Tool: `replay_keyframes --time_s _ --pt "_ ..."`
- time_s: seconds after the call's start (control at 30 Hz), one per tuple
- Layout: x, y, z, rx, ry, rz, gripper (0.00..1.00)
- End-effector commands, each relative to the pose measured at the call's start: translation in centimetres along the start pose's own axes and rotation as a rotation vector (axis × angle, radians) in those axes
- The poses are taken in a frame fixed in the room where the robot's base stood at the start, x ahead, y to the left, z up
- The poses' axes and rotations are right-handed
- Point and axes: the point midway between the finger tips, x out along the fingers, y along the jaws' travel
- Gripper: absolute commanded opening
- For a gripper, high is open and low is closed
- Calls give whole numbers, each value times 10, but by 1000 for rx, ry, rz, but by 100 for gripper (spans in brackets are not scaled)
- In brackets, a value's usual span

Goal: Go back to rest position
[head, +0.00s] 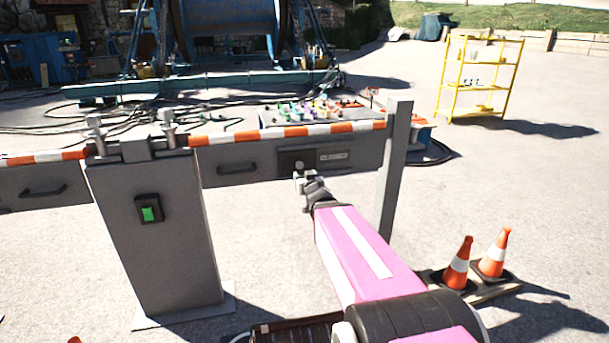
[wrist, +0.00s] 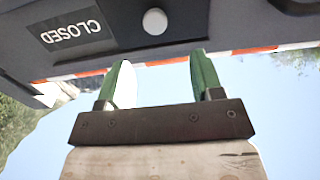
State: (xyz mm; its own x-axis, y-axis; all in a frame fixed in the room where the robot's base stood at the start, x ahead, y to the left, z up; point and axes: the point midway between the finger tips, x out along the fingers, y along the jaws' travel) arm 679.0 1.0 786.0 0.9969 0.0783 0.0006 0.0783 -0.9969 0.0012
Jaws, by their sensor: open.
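My gripper (head: 303,180) is at the end of my pink arm, in front of the dark panel (head: 292,161) on the grey barrier. In the wrist view my gripper's two green-sided fingers (wrist: 160,75) are apart with nothing between them. A round white knob (wrist: 155,21) on the panel lies just beyond the fingertips, beside a "CLOSED" label (wrist: 72,32) that appears upside down. The gap between fingertips and panel is hard to judge.
A grey pedestal with a green button (head: 148,213) stands left. A grey post (head: 391,165) stands right of my gripper, close to my arm. Orange cones (head: 459,264) stand at the lower right. A yellow shelf (head: 477,88) stands behind. Open paving lies right.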

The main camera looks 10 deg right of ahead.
Motion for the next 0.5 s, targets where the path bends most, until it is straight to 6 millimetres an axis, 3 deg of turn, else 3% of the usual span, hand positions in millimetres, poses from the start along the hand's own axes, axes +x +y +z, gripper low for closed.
replay_keyframes --time_s 0.37,0.5 --pt "-2 0 1 0 -4 2 60" --pt "-4 4 14 3 -68 30 60"
